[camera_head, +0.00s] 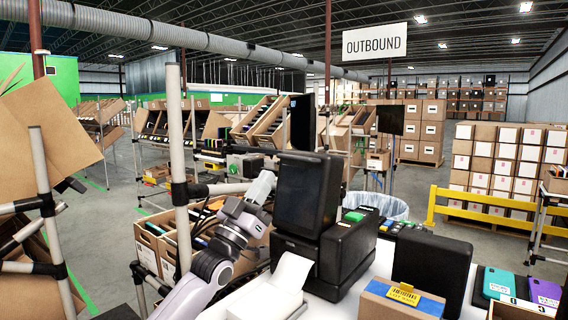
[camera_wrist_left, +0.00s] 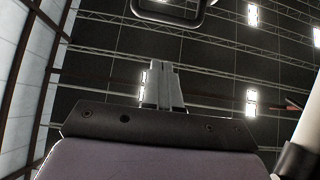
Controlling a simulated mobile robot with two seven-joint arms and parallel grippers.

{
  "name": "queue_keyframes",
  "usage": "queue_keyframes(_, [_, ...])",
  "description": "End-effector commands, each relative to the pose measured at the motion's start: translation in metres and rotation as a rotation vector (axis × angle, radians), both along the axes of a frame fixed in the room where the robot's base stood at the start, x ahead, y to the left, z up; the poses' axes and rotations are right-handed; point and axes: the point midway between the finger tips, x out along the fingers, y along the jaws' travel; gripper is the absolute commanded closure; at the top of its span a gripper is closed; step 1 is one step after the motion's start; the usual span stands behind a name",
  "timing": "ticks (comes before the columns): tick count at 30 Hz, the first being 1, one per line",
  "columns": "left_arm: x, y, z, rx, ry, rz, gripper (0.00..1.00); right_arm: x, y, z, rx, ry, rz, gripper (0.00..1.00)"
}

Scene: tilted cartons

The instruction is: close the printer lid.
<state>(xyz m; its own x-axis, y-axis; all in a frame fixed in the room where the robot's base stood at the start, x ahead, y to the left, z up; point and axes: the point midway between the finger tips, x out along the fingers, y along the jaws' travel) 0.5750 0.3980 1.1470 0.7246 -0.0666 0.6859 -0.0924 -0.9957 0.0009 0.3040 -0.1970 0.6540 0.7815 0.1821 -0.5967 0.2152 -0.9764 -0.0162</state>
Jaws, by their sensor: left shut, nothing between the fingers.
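A black printer (camera_head: 345,245) stands on the white table right of centre in the head view. A dark upright panel (camera_head: 305,192) rises above its base; it looks like the raised lid, though it could be a screen. A white paper sheet (camera_head: 290,272) lies in front. My left gripper (camera_head: 264,184) is left of the panel at about mid-panel height, apparently not touching it. In the left wrist view its fingers (camera_wrist_left: 163,85) are together and empty, with the roof behind them. My right gripper is not in view.
Phones (camera_head: 497,284) lie beyond. A grey post (camera_head: 178,165) rises left of my arm. Cartons with goods (camera_head: 150,240) stand behind it.

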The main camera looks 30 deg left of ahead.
Motion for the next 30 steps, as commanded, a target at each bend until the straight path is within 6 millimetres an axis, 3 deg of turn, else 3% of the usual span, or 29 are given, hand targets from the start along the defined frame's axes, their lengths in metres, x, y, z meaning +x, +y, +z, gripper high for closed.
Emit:
queue_keyframes(6, [0.026,-0.002,0.028,0.0,-0.001,0.0,1.0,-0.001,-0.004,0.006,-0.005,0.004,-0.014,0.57])
queue_keyframes(15, [0.057,-0.005,0.022,0.0,0.0,0.0,1.0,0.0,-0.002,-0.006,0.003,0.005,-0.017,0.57])
queue_keyframes(30, [0.066,-0.007,0.023,0.0,0.001,0.0,1.0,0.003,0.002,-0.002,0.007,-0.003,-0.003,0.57])
